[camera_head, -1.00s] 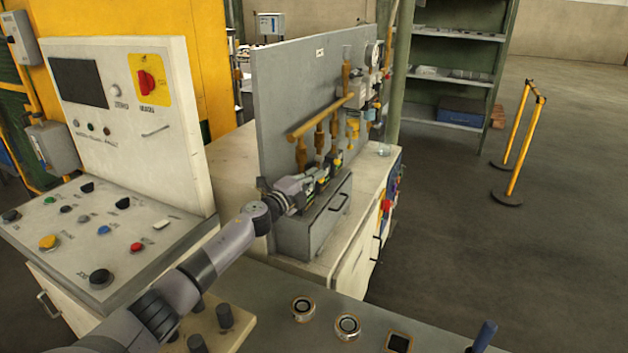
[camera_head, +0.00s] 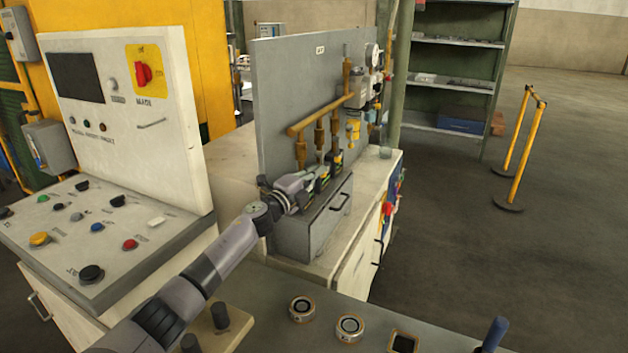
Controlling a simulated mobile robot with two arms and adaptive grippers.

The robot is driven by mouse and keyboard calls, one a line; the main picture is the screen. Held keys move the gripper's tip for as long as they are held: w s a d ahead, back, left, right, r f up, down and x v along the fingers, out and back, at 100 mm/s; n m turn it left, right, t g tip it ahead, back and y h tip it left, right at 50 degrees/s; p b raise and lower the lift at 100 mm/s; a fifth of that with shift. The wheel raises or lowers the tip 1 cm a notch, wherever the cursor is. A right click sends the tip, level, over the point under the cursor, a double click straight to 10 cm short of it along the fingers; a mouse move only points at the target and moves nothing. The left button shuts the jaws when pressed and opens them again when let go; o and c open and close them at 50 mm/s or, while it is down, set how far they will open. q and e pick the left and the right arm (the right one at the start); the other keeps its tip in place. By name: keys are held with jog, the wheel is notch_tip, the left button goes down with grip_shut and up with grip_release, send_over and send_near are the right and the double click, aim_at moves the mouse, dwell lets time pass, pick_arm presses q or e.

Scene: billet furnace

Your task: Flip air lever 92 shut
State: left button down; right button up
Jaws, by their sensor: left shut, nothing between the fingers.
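My left gripper (camera_head: 318,176) is shut and empty. It is at the row of valves at the foot of the brass pipes (camera_head: 319,135), above the grey box (camera_head: 312,222). The pipes run along the upright grey panel (camera_head: 284,100). Small dark valve bodies with yellow-green marks show by the fingers. The number 92 cannot be read, and the lever itself is too small or hidden behind the gripper to make out. Whether the fingers touch a lever cannot be told. My right gripper is not in view.
A control console (camera_head: 100,240) with several buttons stands at left. A grey bench top (camera_head: 270,290) with round fittings lies in front. Dark shelves (camera_head: 458,50) stand at the back, and a yellow barrier (camera_head: 520,160) stands on open floor at right.

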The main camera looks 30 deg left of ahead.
pick_arm(q)
jog(key=shift+w+a+f+b, duration=0.15)
jog(key=shift+w+b, duration=0.65)
jog(key=shift+w, duration=1.1)
jog(key=shift+w+r, duration=0.3)
jog(key=shift+w, duration=0.2)
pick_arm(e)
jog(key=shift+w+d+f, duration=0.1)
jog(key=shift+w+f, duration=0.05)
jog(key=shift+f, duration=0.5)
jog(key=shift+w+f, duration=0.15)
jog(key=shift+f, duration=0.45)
pick_arm(q)
jog(key=shift+w, duration=0.2)
jog(key=s+a+f, duration=0.1)
jog(key=s, duration=1)
jog(key=shift+s+a+f, duration=0.25)
jog(key=shift+s+a, duration=0.1)
jog(key=shift+s, duration=0.05)
